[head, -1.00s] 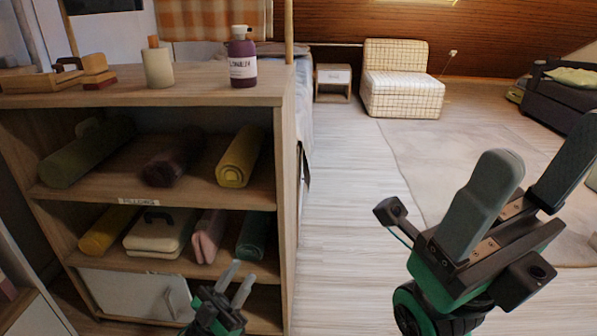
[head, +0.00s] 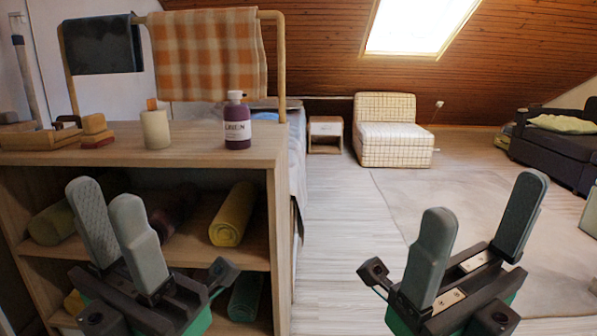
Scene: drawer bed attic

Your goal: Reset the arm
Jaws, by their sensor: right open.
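My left gripper (head: 112,228) is raised in front of the wooden shelf unit (head: 262,161), at the left of the head view. Its two grey fingers point up with a gap between them, and nothing shows in that gap but the shelf behind. My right gripper (head: 478,235) stands up over the floor at the right. Its fingers are wide apart and empty. The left gripper hides part of the shelf boards and the rolls on them.
On the shelf top stand a purple bottle (head: 237,124), a white cup-like holder (head: 156,130) and wooden blocks (head: 95,131). A yellow roll (head: 234,214) lies below. A checked chair (head: 392,140) and dark sofa (head: 560,145) stand farther back. The floor (head: 335,230) between is clear.

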